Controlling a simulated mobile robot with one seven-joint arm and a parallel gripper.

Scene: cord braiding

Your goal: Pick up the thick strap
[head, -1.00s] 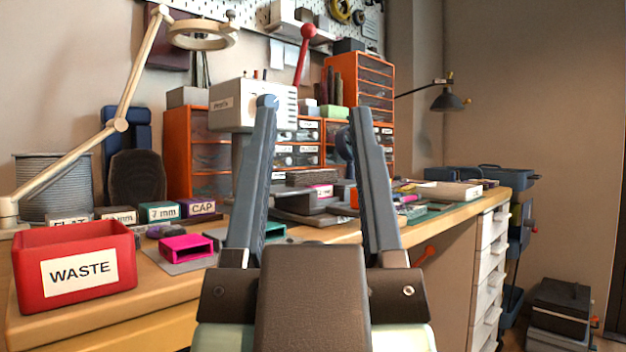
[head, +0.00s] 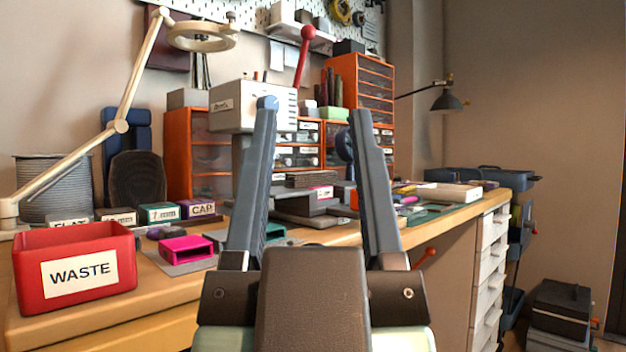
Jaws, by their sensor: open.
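My gripper (head: 312,108) is open and empty in the middle of the head view, with its two long grey fingers pointing up and apart. It is in front of the workbench, and its fingers hide part of the bench top. I cannot pick out a thick strap for certain in this view. The things on the bench behind the fingers are small and partly covered.
A red WASTE bin (head: 78,272) stands at the bench's front left. A pink open block (head: 187,248) lies on a grey mat beside it. Labelled boxes (head: 160,213), a cord spool (head: 48,185), a lamp arm (head: 121,126) and orange drawer units (head: 358,88) stand behind.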

